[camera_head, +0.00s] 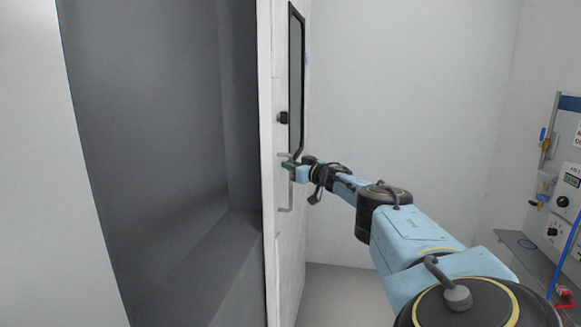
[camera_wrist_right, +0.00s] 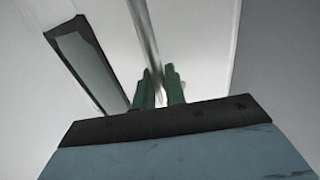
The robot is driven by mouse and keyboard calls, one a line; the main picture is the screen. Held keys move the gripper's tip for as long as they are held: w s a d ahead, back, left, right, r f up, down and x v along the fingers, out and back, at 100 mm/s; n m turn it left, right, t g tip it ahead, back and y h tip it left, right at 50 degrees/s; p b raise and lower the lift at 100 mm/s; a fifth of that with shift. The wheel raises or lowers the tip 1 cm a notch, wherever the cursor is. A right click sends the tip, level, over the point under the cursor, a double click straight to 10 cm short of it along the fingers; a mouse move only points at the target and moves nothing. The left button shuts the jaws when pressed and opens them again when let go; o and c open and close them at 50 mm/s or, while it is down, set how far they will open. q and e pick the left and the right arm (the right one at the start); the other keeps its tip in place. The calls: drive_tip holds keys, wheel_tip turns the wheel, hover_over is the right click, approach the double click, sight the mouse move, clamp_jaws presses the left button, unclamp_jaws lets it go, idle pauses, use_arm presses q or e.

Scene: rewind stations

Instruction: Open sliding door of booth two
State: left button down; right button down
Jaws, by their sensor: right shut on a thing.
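The white sliding door (camera_head: 283,230) stands upright in the middle of the head view, seen at a steep angle, with a dark-framed narrow window (camera_head: 296,80). A vertical grey bar handle (camera_head: 286,195) is on its face below the window. My right gripper (camera_head: 287,166) is shut on the handle near its upper end. In the right wrist view the green fingers (camera_wrist_right: 159,88) are on both sides of the bar (camera_wrist_right: 147,40), and the window (camera_wrist_right: 88,68) shows to the left. My left gripper is not in view.
A dark grey opening (camera_head: 160,130) lies left of the door, with a white wall panel (camera_head: 40,200) at its left. A bench with instruments and cables (camera_head: 555,250) stands at the right. The floor (camera_head: 335,285) behind my arm looks clear.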

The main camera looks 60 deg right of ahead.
drive_tip(key=c, duration=1.5)
unclamp_jaws()
drive_tip(key=shift+f, duration=0.1)
drive_tip(key=shift+c, duration=0.2)
drive_tip(key=p+v, duration=0.4)
drive_tip(key=v, duration=0.9)
drive_tip(key=shift+s, duration=0.15)
